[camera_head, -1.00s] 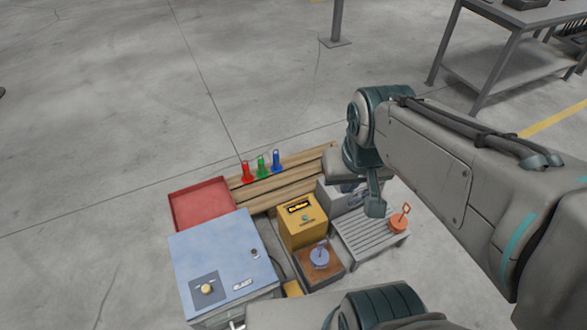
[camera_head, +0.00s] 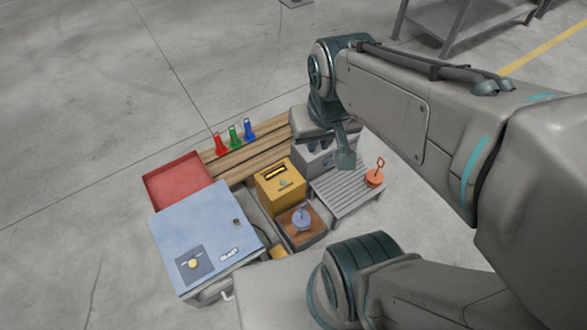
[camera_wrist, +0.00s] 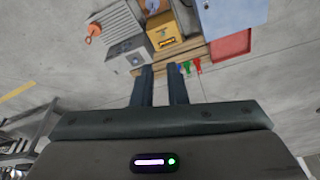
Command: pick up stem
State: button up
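No part is marked as the stem, so I cannot tell which it is. A thin upright with a small loop rises from an orange round base (camera_head: 375,179) on a grey slatted stand (camera_head: 345,197). A similar thin upright rises from a blue-purple round base (camera_head: 301,219) on a brown-topped block. The orange base also shows in the wrist view (camera_wrist: 94,30), at top left. My gripper (camera_head: 346,158) is above the grey box and slatted stand in the head view, apart from both uprights. In the wrist view its two fingers (camera_wrist: 161,72) are apart, with nothing between them.
A yellow box (camera_head: 279,186), a blue-grey cabinet (camera_head: 205,235) with a knob, and a red tray (camera_head: 178,184) stand close together. Red, green and blue pegs (camera_head: 235,136) stand on wooden slats. A grey box (camera_head: 313,158) is beside my gripper. Open floor surrounds the group.

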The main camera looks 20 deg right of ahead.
jog(key=o, duration=0.4)
jog(key=w+d+f+n+b, duration=0.1)
jog(key=w+f+n+b, duration=0.1)
jog(key=f, duration=0.4)
jog(key=w+d+f+n+g+h+b, duration=0.1)
jog(key=w+f+n+b, duration=0.2)
jog(key=w+f+b, duration=0.2)
jog(key=w+d+f+n+h+b, duration=0.1)
jog(key=w+d+f+n+b, duration=0.1)
jog(key=f, duration=0.5)
jog(key=shift+w+d+n+b, duration=0.1)
jog(key=shift+w+n+b, duration=0.4)
jog(key=shift+w+b, duration=0.25)
jog(key=n+g+y+b, duration=0.2)
jog(key=n+b, duration=1.4)
send_over(299, 210)
notch_tip(299, 210, down, 43)
jog(key=shift+w+d+f+b, duration=0.15)
jog(key=shift+f+b, duration=1.55)
jog(key=shift+f, duration=1.8)
jog(key=shift+w+f+b, duration=0.1)
jog(key=shift+f+b, duration=1.55)
jog(key=shift+f, duration=1.8)
